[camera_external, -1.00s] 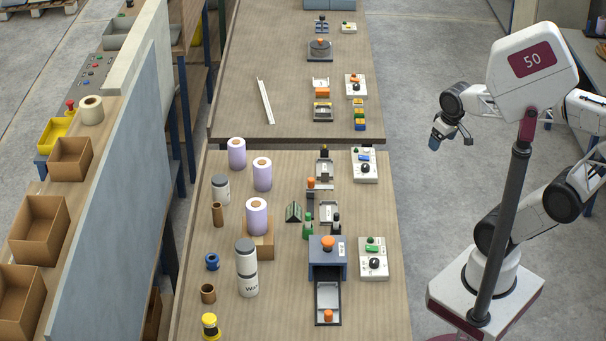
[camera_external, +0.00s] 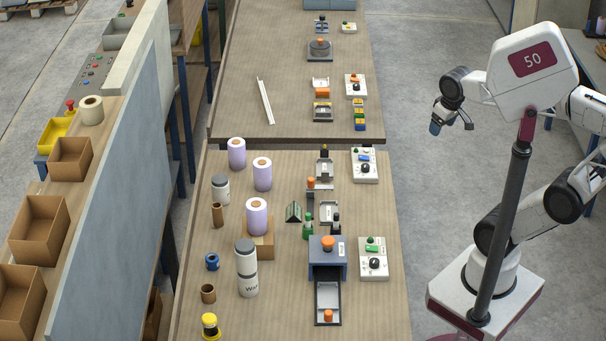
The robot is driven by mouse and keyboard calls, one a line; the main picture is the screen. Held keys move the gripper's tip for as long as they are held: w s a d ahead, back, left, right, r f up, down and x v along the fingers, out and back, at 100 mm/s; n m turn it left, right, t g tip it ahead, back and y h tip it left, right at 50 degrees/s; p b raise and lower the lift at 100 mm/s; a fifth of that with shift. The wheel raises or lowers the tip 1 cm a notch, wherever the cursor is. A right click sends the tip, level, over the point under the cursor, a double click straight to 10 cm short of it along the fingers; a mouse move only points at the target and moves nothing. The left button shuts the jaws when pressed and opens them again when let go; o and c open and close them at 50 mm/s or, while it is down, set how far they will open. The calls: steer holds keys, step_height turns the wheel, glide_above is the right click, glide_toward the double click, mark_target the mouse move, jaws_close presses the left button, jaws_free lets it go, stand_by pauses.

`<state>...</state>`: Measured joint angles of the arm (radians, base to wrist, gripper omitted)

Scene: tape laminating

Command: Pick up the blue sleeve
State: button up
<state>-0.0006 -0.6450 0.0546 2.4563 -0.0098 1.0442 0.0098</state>
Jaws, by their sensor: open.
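The blue sleeve (camera_external: 212,262) is a short ring standing on the near bench, toward its left edge. It sits between a taller brown tube above it and a short brown sleeve (camera_external: 208,293) below it. My gripper (camera_external: 452,125) is off the right side of the bench, raised over the floor and far from the blue sleeve. Its jaws are open, and I see nothing between them.
White and grey canisters (camera_external: 247,268) stand just right of the blue sleeve. A yellow-and-black item (camera_external: 210,325) is at the front left. Lilac rolls (camera_external: 257,216), a blue-grey laminating machine (camera_external: 327,260) and control boxes (camera_external: 373,258) lie between my arm and the sleeve.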

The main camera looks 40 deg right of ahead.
steer(key=w+a+r+n+g, duration=0.1)
steer(key=w+a+r+n, duration=0.3)
steer(key=w+a, duration=0.65)
steer(key=w+a+r+n, duration=0.35)
steer(key=w+a, duration=0.55)
steer(key=w, duration=0.3)
steer(key=w+a+r+n, duration=0.15)
steer(key=w+a, duration=0.35)
steer(key=a, duration=0.5)
steer(key=n+g, duration=0.2)
steer(key=n, duration=0.6)
glide_above(213, 262)
steer(key=w+d, duration=0.2)
step_height(213, 262, down, 32)
steer(key=shift+s+a+r, duration=0.15)
steer(key=shift+s+a, duration=0.05)
steer(key=shift+a, duration=0.05)
steer(key=shift+f, duration=1.25)
